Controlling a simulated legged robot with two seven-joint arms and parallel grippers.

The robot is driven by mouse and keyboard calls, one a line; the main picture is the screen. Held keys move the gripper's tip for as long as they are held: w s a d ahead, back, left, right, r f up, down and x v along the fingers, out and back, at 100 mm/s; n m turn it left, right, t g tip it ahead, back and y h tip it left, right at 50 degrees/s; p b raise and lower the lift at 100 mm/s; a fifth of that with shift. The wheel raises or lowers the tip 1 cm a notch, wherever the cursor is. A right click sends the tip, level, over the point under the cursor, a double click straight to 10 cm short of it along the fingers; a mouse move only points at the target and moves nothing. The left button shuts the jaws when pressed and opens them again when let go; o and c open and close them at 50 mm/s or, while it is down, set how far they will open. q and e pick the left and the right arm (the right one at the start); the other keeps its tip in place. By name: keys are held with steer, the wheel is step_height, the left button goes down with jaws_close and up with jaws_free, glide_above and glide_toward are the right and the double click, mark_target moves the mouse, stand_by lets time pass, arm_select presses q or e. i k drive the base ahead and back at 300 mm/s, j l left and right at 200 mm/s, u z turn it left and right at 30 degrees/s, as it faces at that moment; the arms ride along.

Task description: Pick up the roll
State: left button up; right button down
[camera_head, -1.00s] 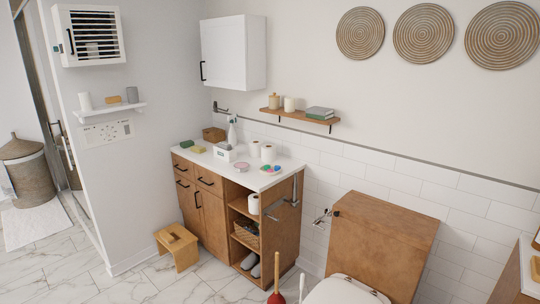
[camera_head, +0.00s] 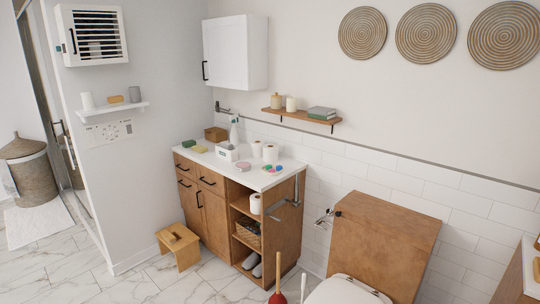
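Two white toilet paper rolls stand upright on the white top of the wooden cabinet (camera_head: 212,215); the right one (camera_head: 270,153) is nearer the front, and the left one (camera_head: 256,149) is just beside it. A third roll (camera_head: 255,203) sits on the cabinet's upper open shelf. I cannot tell which roll the task names. Neither of my grippers shows in the head view.
A tissue box (camera_head: 227,152), a pink round dish (camera_head: 243,167) and a plate with colourful items (camera_head: 271,170) share the top. A wooden stool (camera_head: 178,247) stands front left. A toilet (camera_head: 347,290) and red plunger (camera_head: 278,297) are at the front right. Tiled floor lies left.

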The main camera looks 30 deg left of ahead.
mark_target(270, 151)
steer(key=i+j+u, duration=0.1)
steer(key=i+j, duration=0.4)
steer(key=j, duration=0.2)
steer(key=i+j+u, duration=0.1)
steer(key=i+j, duration=0.4)
steer(key=j, duration=0.2)
steer(key=i+j, duration=0.5)
steer(key=j, duration=0.15)
steer(key=u, duration=0.05)
